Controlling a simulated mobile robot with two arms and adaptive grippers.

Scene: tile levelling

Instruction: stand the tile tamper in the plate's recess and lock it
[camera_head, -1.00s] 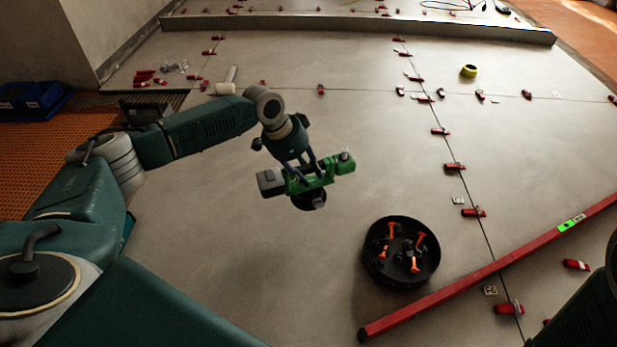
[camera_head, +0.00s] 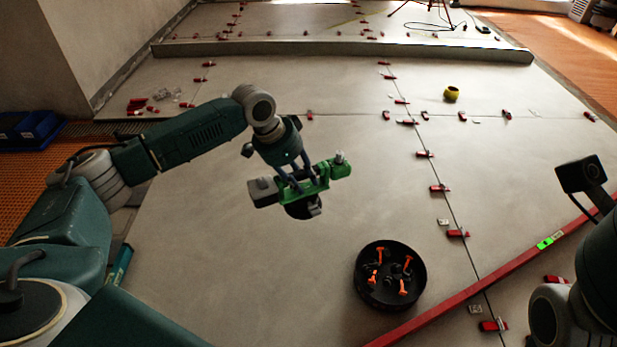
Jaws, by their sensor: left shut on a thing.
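The tile tamper (camera_head: 317,186) is a green-bodied tool with grey end blocks and a dark round part underneath. My left gripper (camera_head: 301,184) is shut on its green body and holds it apart from the round black plate (camera_head: 365,297). The plate lies on the floor to the right of and nearer than the tamper, with a raised rim and several orange levers inside. Its recess is hard to make out among the dark parts. My right arm shows at the right edge, but its fingers are out of view.
A long red level (camera_head: 500,274) lies diagonally just right of the plate. Red wedges line the tile joints. A yellow roll (camera_head: 451,94) lies further back, and blue bins (camera_head: 38,128) stand at the left. The tiled floor around the held tamper is clear.

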